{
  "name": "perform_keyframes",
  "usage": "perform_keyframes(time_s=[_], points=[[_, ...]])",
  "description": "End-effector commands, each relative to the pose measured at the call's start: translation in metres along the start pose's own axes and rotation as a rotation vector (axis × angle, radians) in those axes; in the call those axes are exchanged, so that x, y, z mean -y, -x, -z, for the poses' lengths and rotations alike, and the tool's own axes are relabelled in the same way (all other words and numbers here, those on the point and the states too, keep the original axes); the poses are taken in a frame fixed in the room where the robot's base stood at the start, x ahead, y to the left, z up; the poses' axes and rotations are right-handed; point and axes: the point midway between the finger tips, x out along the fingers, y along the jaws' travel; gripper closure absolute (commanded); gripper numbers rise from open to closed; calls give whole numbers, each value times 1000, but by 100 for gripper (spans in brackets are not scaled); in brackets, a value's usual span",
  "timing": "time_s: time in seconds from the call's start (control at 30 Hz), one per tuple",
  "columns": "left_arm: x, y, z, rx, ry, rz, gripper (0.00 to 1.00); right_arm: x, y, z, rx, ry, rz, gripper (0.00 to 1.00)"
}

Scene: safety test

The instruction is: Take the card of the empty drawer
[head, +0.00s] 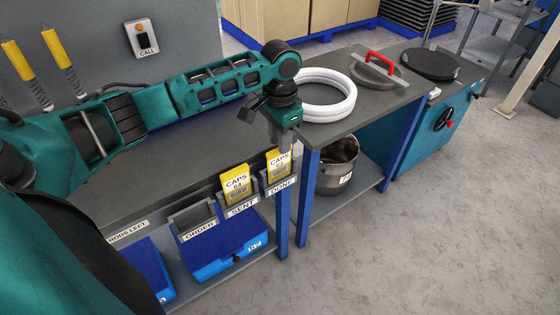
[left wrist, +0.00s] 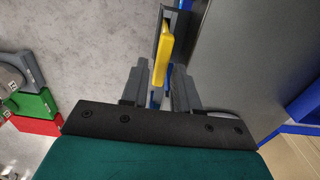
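A yellow CAPS card (head: 236,186) stands in the SENT holder (head: 243,207). Another yellow CAPS card (head: 279,167) stands in the DONE holder (head: 281,186); their small numbers are hard to read. The ORDER holder (head: 198,232) holds no card. My left gripper (head: 281,152) points down just above the DONE card. In the left wrist view, its two grey fingers (left wrist: 160,93) are apart, and a yellow card (left wrist: 163,52) shows edge-on ahead between them; I cannot tell whether they touch it. Blue bins (head: 222,246) sit below the holders; their insides are not visible. My right gripper is not in view.
The dark worktop (head: 200,150) carries white rings (head: 323,95) and a plate with a red handle (head: 380,63). A metal pot (head: 338,165) stands on the lower shelf. A call button (head: 142,38) is on the wall. The floor at right is clear.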

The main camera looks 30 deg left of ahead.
Motion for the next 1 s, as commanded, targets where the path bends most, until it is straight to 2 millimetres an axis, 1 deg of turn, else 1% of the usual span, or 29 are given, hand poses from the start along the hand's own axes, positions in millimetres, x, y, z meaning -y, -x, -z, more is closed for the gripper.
perform_keyframes(time_s=[0.03, 0.27, 0.4, 0.53, 0.63, 0.83, 0.87, 1.0], points=[[0, -8, 0, 1, 1, -1, 70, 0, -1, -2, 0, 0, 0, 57], [0, -25, 0, -1, 0, 0, 70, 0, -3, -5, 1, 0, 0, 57], [2, -48, -1, 1, 0, 0, 70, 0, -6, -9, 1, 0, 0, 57], [2, -64, -1, -1, -1, 0, 70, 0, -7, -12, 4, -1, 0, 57], [2, -68, -1, -2, -1, 1, 70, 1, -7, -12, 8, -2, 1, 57], [2, -68, -1, -2, -1, 1, 70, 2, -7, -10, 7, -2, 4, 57], [2, -68, -1, -2, -1, 1, 72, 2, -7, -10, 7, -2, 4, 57], [2, -68, -1, -2, -1, 1, 86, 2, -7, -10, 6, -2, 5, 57]])
